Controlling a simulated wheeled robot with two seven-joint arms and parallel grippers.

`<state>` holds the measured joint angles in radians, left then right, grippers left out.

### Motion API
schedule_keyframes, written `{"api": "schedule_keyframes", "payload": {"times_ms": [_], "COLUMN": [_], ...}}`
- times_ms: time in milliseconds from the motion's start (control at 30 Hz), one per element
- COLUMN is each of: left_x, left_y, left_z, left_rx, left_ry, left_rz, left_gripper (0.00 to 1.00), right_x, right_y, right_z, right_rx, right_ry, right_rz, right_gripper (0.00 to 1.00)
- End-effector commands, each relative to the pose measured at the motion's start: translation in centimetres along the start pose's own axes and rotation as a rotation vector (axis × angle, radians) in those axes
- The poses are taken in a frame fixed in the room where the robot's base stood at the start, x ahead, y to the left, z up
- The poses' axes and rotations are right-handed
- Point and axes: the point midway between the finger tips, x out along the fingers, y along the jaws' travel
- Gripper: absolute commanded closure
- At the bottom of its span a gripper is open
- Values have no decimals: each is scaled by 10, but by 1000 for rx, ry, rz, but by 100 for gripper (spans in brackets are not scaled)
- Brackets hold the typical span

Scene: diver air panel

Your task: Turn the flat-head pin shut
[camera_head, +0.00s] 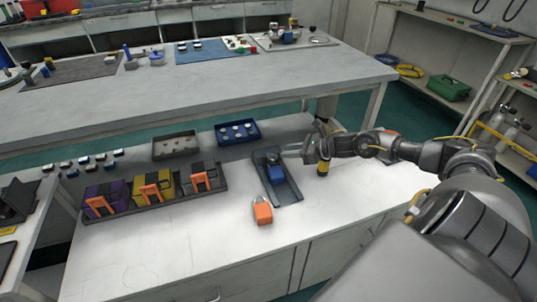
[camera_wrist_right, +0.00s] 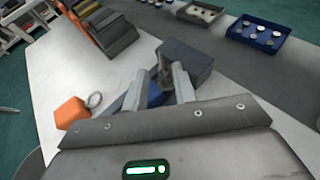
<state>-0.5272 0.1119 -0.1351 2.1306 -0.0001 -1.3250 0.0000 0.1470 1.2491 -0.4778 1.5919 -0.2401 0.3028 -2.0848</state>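A dark grey tray (camera_head: 289,190) on the white bench holds a blue block (camera_head: 276,174); the block also shows in the right wrist view (camera_wrist_right: 155,96). A dark upright piece (camera_wrist_right: 190,62) stands at the tray's far end in that view. I cannot make out the flat-head pin in either view. My right gripper (camera_head: 292,150) reaches in from the right, over the tray's far end. In the wrist view its two fingers (camera_wrist_right: 160,72) are apart, with the blue block and dark piece seen between and beyond them. I cannot tell whether they touch anything. My left gripper is not in view.
An orange padlock (camera_head: 263,214) lies in front of the tray. A rack (camera_head: 150,204) with purple, yellow and grey boxes stands to the left. A blue bin (camera_head: 238,132) and a grey bin (camera_head: 176,146) sit behind. The bench front is mostly clear.

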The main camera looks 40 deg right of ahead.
Motion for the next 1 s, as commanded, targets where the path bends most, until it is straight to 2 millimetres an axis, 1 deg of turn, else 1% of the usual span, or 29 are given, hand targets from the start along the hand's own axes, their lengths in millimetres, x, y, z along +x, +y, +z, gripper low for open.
{"api": "schedule_keyframes", "payload": {"times_ms": [33, 200, 300, 433, 600, 867, 967, 1000], "left_x": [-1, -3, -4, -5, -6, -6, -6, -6], "left_y": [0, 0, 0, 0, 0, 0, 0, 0], "left_z": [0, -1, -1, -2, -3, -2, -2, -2], "left_rx": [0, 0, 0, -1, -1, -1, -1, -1], "left_ry": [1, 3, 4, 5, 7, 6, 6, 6], "left_rz": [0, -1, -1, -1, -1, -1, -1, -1], "left_gripper": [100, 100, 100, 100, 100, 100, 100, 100], "right_x": [10, 44, 60, 75, 84, 85, 85, 85], "right_y": [0, 0, 0, 0, 0, 1, 0, 0], "right_z": [2, 2, 2, 1, 0, 0, 0, 0], "right_rx": [2, 2, 1, 1, 1, 0, 0, 0], "right_ry": [-7, -6, -4, -3, 0, 0, 0, 0], "right_rz": [2, 1, 1, 1, 1, 2, 2, 1], "right_gripper": [73, 73, 73, 73, 73, 73, 84, 90]}}
